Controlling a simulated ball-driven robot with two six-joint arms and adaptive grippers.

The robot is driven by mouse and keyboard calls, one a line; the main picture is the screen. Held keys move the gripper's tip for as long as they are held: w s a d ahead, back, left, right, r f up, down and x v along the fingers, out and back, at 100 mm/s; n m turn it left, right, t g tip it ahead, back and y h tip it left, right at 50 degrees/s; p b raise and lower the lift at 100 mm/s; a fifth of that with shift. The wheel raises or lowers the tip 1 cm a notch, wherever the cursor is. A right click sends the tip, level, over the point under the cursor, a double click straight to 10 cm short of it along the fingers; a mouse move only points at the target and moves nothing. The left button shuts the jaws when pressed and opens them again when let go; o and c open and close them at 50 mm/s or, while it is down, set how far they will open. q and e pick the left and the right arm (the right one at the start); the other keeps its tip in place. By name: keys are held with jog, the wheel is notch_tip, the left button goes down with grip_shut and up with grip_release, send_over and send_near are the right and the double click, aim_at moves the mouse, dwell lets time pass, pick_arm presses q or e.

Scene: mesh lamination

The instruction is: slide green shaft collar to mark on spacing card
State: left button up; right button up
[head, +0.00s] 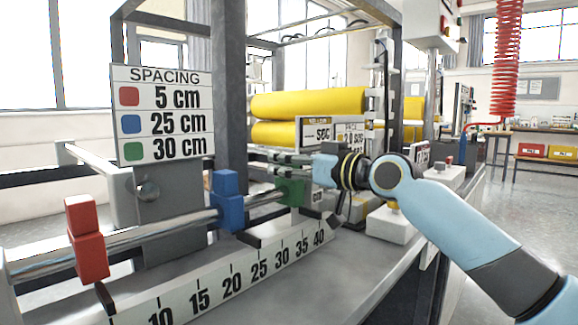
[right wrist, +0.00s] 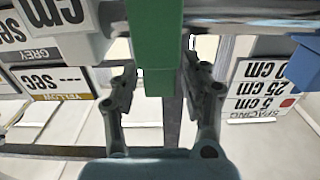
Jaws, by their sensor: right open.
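The green shaft collar (head: 291,191) sits on the metal shaft (head: 130,240), beyond the blue collar (head: 227,203) and the red collar (head: 88,240). The spacing card (head: 162,113) reads red 5 cm, blue 25 cm, green 30 cm. My right gripper (head: 279,160) is open at the green collar. In the right wrist view, the green collar (right wrist: 154,45) stands between the spread fingers of the right gripper (right wrist: 160,72); gaps show near the fingertips, and contact cannot be told. My left gripper is in neither view.
A numbered scale (head: 232,283) runs along the bench below the shaft. Yellow rolls (head: 310,103) and small signs stand behind the collars. A white control box (head: 391,226) lies under my right arm. A grey post (head: 229,100) rises behind the blue collar.

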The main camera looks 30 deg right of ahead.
grip_shut()
dwell(0.3)
